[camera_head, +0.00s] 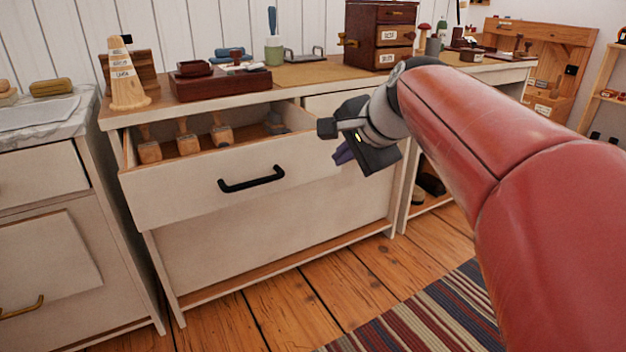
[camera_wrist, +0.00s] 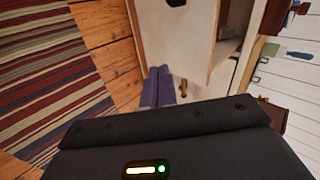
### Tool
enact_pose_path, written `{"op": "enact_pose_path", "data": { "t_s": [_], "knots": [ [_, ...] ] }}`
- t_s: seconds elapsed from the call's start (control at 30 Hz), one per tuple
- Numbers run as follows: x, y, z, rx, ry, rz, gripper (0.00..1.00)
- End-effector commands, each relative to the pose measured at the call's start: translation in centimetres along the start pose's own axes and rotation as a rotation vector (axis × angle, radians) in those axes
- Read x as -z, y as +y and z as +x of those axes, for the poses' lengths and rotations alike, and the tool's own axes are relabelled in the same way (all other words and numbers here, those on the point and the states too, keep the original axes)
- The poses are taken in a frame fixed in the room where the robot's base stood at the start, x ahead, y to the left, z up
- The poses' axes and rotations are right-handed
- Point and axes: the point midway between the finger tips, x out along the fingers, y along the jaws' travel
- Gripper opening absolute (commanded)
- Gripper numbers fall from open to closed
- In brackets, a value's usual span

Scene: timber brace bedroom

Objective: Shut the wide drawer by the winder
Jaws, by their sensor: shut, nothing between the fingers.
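The wide drawer (camera_head: 205,188) is pulled out of the white cabinet under the desk top. It has a cream front and a black bar handle (camera_head: 251,179). Several wooden-handled blocks (camera_head: 188,143) stand inside it. My gripper (camera_head: 343,155) is shut and empty, with purple fingers, near the right end of the drawer front. Its fingers also show in the wrist view (camera_wrist: 158,86), beside the drawer front (camera_wrist: 185,35); I cannot tell whether they touch it. A dark wooden box with a brass side knob (camera_head: 380,38), perhaps the winder, stands on the desk above.
The desk top (camera_head: 310,74) holds a labelled cone (camera_head: 126,75) and a dark wooden tray (camera_head: 220,84). A marble-topped cabinet (camera_head: 40,175) stands close on the left. Wooden floor and a striped rug (camera_head: 420,310) lie clear in front.

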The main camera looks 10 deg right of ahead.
Motion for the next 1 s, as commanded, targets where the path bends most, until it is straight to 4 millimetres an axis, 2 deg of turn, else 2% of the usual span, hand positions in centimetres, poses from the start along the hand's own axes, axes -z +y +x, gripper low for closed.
{"op": "enact_pose_path", "data": {
  "t_s": [0.1, 0.27, 0.7, 0.8, 1.0],
  "knots": [
    [1.4, -1.2, 0.8, 0.032, -0.001, 0.098, 0.00],
    [1.6, -1.6, 2.0, 0.036, -0.004, 0.114, 0.00],
    [1.4, -1.8, 11.0, 0.035, -0.005, 0.109, 0.00],
    [1.6, -3.3, 11.9, 0.037, -0.003, 0.108, 0.00],
    [1.8, -4.5, 13.1, 0.037, -0.002, 0.108, 0.00]
  ]
}}
